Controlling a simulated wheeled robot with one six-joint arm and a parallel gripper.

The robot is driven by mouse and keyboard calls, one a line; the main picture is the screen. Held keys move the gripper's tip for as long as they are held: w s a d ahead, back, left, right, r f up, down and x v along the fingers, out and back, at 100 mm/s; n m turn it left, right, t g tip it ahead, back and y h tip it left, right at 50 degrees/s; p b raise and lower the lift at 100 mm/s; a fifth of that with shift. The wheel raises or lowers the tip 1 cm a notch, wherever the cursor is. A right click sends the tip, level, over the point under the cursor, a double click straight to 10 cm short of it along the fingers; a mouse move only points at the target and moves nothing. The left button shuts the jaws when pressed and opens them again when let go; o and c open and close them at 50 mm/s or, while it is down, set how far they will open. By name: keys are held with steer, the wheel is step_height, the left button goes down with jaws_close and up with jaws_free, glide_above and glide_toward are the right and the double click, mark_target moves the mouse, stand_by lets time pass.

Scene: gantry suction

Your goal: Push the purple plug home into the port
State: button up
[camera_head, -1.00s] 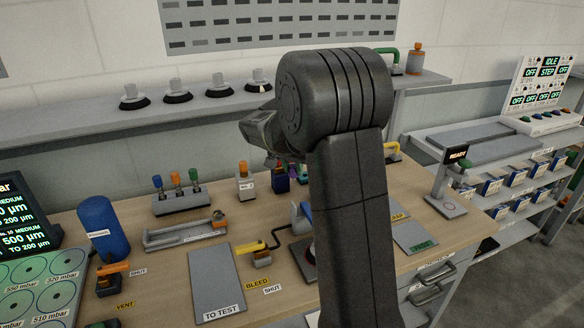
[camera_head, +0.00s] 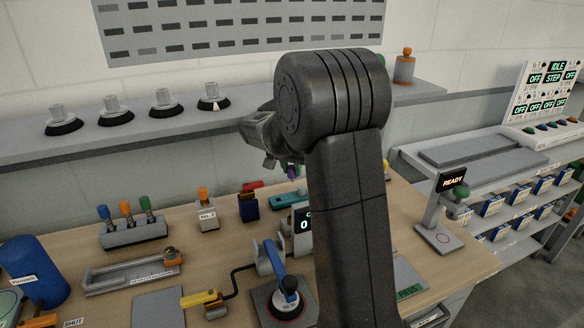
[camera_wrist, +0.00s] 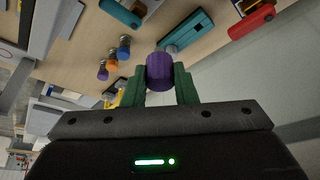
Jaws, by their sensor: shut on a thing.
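The purple plug (camera_wrist: 160,72) is held between the two green fingers of my gripper (camera_wrist: 160,88) in the wrist view. In the head view my arm hides most of the gripper; a small bit of purple (camera_head: 292,172) shows beside the arm. I cannot tell which thing bears the port.
In the head view a rack (camera_head: 135,234) holds blue, orange and green-topped plugs.

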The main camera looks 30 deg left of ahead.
mark_target(290, 174)
steer(key=shift+s+f, duration=0.35)
steer(key=b+x, duration=0.2)
steer(key=shift+s+f+b, duration=0.15)
steer(key=shift+f+b, duration=0.15)
steer(key=shift+b, duration=0.1)
step_height(290, 174, down, 6)
steer(key=b, duration=0.5)
steer(key=shift+r+b, duration=0.15)
steer(key=shift+b, duration=0.25)
steer(key=shift+s, duration=0.1)
steer(key=shift+f+b, duration=1.7)
steer(key=shift+f, duration=0.35)
steer(key=shift+f, duration=0.2)
steer(key=shift+f+b, duration=1)
steer(key=shift+f, duration=0.05)
steer(key=o, duration=1.1)
steer(key=shift+c, duration=0.2)
